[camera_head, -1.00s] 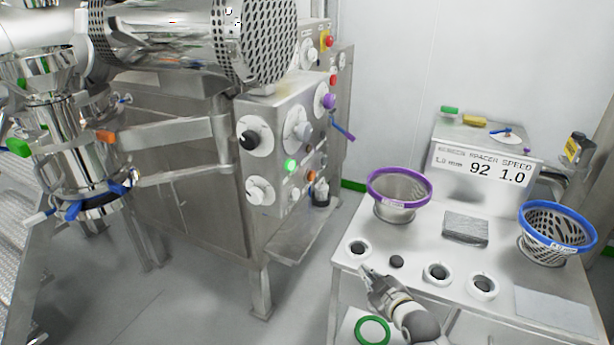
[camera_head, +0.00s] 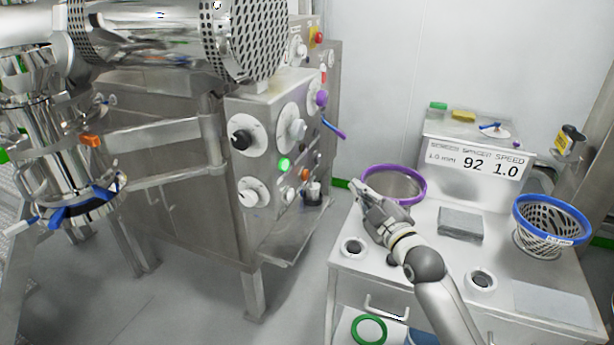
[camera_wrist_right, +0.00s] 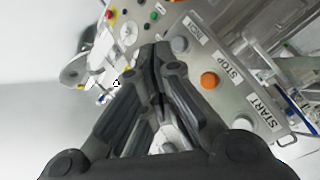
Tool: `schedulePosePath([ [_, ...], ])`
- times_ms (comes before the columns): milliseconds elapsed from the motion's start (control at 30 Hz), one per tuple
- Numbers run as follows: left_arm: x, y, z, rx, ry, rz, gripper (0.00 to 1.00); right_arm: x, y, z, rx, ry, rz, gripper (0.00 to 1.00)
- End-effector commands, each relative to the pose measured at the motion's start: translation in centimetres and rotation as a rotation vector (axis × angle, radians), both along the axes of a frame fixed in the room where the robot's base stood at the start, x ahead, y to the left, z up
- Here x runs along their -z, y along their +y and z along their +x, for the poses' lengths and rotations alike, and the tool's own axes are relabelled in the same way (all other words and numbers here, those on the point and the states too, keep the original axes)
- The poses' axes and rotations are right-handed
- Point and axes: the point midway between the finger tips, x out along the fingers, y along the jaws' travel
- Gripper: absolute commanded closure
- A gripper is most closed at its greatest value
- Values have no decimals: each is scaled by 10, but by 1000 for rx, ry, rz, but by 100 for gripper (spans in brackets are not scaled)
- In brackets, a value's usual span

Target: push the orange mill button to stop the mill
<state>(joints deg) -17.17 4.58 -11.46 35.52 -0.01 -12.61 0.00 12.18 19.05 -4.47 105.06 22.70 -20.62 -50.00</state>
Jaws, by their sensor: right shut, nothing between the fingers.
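The orange button (camera_wrist_right: 209,80) shows in the right wrist view beside a STOP label, on a metal panel. In the head view a small orange button (camera_head: 305,174) is low on the front panel of the steel machine (camera_head: 262,205). My right gripper (camera_head: 358,186) is shut and empty. It points up and left, in front of the purple-rimmed bowl and to the right of the machine panel, apart from it. In the wrist view its closed fingertips (camera_wrist_right: 157,48) lie left of the orange button and do not touch it. My left gripper is not in view.
A grey button (camera_wrist_right: 180,44) and a pale button (camera_wrist_right: 243,123) by START flank the orange one. The panel also has a lit green button (camera_head: 285,164) and several dials. The purple-rimmed bowl (camera_head: 420,181) and blue-rimmed basket (camera_head: 552,220) stand on the cart (camera_head: 548,300).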

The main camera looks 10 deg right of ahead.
Motion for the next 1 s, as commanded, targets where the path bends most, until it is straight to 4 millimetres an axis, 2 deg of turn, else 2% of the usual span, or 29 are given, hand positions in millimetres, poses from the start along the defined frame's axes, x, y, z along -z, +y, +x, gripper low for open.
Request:
schedulePosePath([
  [233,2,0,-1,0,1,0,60,1,10,7,0,0,3,100],
  [700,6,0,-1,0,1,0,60,0,61,42,0,2,2,100],
  [1000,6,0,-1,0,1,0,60,1,73,49,0,3,0,100],
])
